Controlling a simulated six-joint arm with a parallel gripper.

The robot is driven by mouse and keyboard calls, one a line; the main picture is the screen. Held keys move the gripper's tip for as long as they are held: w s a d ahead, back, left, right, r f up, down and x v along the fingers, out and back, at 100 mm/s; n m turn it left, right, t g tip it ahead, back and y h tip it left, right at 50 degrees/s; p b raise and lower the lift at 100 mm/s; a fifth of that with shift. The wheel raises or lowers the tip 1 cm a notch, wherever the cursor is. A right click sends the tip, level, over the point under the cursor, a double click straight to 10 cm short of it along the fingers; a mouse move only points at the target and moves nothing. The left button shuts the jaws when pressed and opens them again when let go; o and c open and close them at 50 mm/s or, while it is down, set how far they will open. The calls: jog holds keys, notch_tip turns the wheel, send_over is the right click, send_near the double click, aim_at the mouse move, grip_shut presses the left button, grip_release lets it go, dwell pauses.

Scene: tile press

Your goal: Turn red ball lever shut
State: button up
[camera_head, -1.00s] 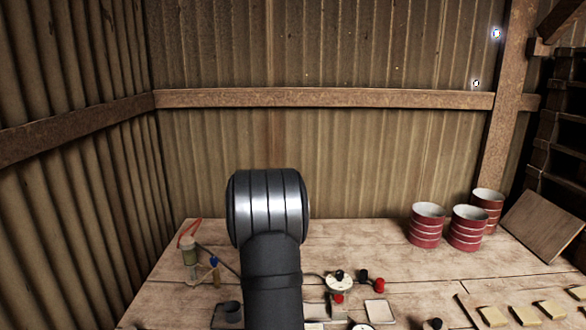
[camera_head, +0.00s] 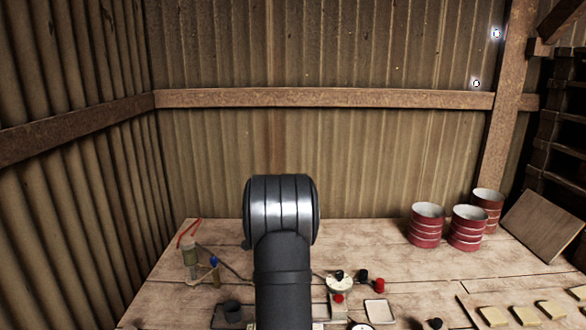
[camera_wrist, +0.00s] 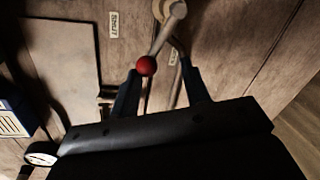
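In the wrist view a red ball (camera_wrist: 146,65) sits on the end of a pale metal lever (camera_wrist: 166,32), which slants up to a round pivot at the top edge. A label reading SHUT (camera_wrist: 114,24) lies to the left of the lever. My gripper (camera_wrist: 160,68) is open, with two dark fingers apart. The ball shows at the left fingertip, overlapping it; I cannot tell whether they touch. In the head view my arm hides the gripper. A red ball (camera_head: 338,298) shows there below a round pale plate (camera_head: 340,284) with a black knob.
A grey panel (camera_wrist: 65,65) lies left in the wrist view, with a round gauge (camera_wrist: 41,155) at the lower left. In the head view, a red knob (camera_head: 379,285) is right of the plate. Red cans (camera_head: 427,225) stand farther back on the wooden table (camera_head: 340,240).

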jog(key=shift+w, duration=0.1)
dwell(0.5)
jog(key=shift+d+r, duration=0.1)
jog(key=shift+r, duration=0.2)
jog(key=s+d+r+m+t+y, duration=0.1)
jog(key=s+d+r+m, duration=0.1)
jog(key=s+r+m, duration=0.35)
jog(key=s+d+r+m+t+y, duration=0.1)
jog(key=s+d+r+m, duration=0.15)
jog(key=r+m, duration=0.55)
jog(key=w+a+f, duration=0.1)
jog(key=w+f, duration=0.1)
jog(key=f, duration=0.2)
jog(key=w+a+f+n, duration=0.1)
jog(key=w+a+f, duration=0.1)
jog(key=f, duration=0.3)
jog(key=w+a+f+n, duration=0.1)
jog(key=w+f, duration=0.1)
jog(key=f, duration=0.3)
jog(key=shift+a, duration=0.35)
grip_shut()
